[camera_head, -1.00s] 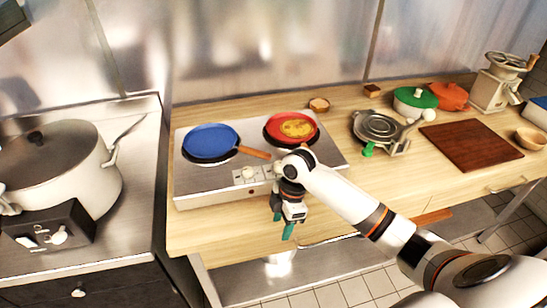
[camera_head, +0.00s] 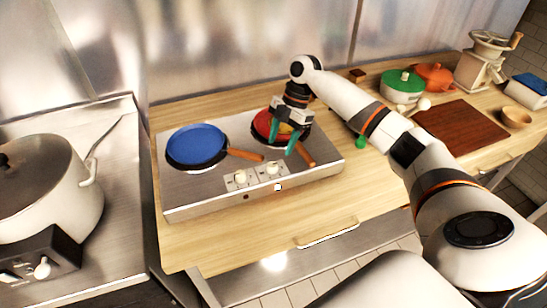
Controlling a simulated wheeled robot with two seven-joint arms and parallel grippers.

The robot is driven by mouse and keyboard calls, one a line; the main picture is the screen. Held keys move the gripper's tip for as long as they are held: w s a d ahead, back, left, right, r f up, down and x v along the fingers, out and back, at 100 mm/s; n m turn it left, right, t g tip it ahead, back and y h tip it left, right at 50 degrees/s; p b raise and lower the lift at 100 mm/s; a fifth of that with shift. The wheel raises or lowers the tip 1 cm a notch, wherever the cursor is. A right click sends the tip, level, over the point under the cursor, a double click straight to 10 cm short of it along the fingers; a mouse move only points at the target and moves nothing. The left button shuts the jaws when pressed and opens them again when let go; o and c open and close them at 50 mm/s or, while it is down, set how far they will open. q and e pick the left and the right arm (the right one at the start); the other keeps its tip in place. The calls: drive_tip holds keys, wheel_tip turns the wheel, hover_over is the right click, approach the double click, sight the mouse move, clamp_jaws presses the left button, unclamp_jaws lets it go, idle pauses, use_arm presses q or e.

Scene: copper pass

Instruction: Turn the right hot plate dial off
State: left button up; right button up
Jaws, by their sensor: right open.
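The double hot plate (camera_head: 210,192) stands on the wooden counter. Two white dials sit on its front panel: the left dial (camera_head: 240,178) and the right dial (camera_head: 272,168). A blue pan (camera_head: 196,143) is on the left plate and a red pan (camera_head: 264,125) with yellowish food is on the right plate. My right gripper (camera_head: 282,143) is open, with green fingertips pointing down above the front of the red pan, behind and above the right dial. It hides part of the red pan. It appears empty. My left gripper is not in view.
Both pans have wooden handles; the red pan's handle (camera_head: 304,155) reaches forward, right of the dials. A large steel pot (camera_head: 40,190) stands at left. A green pot (camera_head: 403,86), orange pot (camera_head: 435,76) and brown board (camera_head: 462,128) are at right. Counter before the hot plate is clear.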

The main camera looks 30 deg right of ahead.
sight(273, 163)
drive_tip(key=p+x, duration=0.1)
drive_tip(key=x, duration=0.5)
drive_tip(key=shift+w, duration=0.15)
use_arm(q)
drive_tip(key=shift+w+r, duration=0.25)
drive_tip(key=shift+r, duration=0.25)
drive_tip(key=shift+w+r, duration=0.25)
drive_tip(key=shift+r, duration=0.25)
use_arm(e)
drive_tip(key=shift+a+f, duration=0.25)
drive_tip(key=shift+f, duration=0.4)
drive_tip(key=c, duration=1)
use_arm(q)
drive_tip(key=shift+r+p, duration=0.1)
drive_tip(key=shift+p, duration=0.2)
use_arm(e)
drive_tip(key=shift+o, duration=0.2)
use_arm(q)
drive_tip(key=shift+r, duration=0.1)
use_arm(e)
drive_tip(key=shift+r, duration=0.1)
